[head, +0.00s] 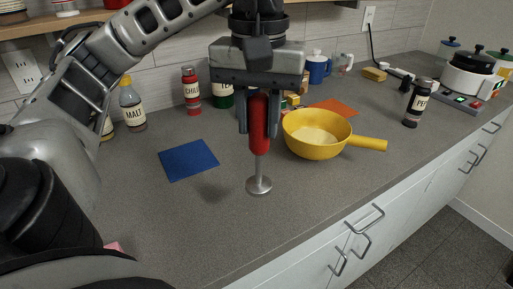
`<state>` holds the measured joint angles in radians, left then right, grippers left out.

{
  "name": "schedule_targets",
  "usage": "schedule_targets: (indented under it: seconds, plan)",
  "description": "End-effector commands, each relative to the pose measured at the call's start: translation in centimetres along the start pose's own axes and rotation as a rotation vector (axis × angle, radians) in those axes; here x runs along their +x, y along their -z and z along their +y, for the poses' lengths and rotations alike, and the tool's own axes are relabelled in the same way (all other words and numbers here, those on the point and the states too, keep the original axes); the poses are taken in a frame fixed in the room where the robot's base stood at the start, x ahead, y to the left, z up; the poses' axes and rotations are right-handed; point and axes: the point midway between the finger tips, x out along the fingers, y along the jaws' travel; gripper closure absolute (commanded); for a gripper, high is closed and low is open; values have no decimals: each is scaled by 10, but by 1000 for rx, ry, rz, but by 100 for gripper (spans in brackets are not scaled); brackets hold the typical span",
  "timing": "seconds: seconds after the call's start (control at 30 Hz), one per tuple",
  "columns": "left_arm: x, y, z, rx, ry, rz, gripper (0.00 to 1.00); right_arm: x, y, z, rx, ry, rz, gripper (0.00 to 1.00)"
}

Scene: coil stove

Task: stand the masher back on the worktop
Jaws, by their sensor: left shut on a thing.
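The masher (259,136) has a red handle, a thin metal shaft and a round metal disc at its lower end. My left gripper (259,126) is shut on the masher's red handle, pointing straight down. The masher hangs upright with its disc lowest. It appears to be just above the grey worktop (200,225), with a faint shadow to its left; I cannot tell the exact gap. My right gripper is not in view.
A yellow pan (316,135) stands close to the right of the masher, its handle pointing right. A blue mat (188,160) lies to the left. A chili bottle (191,91) and malt bottle (132,106) stand behind.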

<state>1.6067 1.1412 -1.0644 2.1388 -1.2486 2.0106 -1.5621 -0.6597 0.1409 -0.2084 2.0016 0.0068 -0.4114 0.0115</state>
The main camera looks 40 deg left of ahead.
Motion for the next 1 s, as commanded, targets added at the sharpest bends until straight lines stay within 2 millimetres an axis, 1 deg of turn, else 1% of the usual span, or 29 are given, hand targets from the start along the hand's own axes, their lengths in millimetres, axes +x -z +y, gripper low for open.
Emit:
schedule_targets:
  seconds: [0.03,0.1,0.13,0.23,0.33,0.47,0.57,0.6,0.7,0.77,0.87,1.0]
  plan:
    - [8,12,-4,-7,0,-5,98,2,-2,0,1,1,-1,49]
    - [27,23,-8,-3,1,-5,98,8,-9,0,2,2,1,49]
    - [32,27,-10,-3,1,-6,98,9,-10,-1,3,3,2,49]
    - [47,40,-14,-2,0,-3,98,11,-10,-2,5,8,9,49]
    - [54,48,-16,1,-1,1,98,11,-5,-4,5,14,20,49]
    - [60,53,-18,1,-2,0,98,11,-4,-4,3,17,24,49]
    - [74,60,-20,0,0,-2,98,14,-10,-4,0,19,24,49]
    - [82,59,-20,4,0,-2,98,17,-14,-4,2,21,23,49]
    - [94,59,-20,4,-1,0,98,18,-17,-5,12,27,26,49]
    - [97,59,-20,3,-1,0,98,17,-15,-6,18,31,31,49]
    - [96,59,-20,3,-3,3,98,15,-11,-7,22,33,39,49]
    - [95,59,-20,3,-2,3,98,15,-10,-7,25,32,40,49]
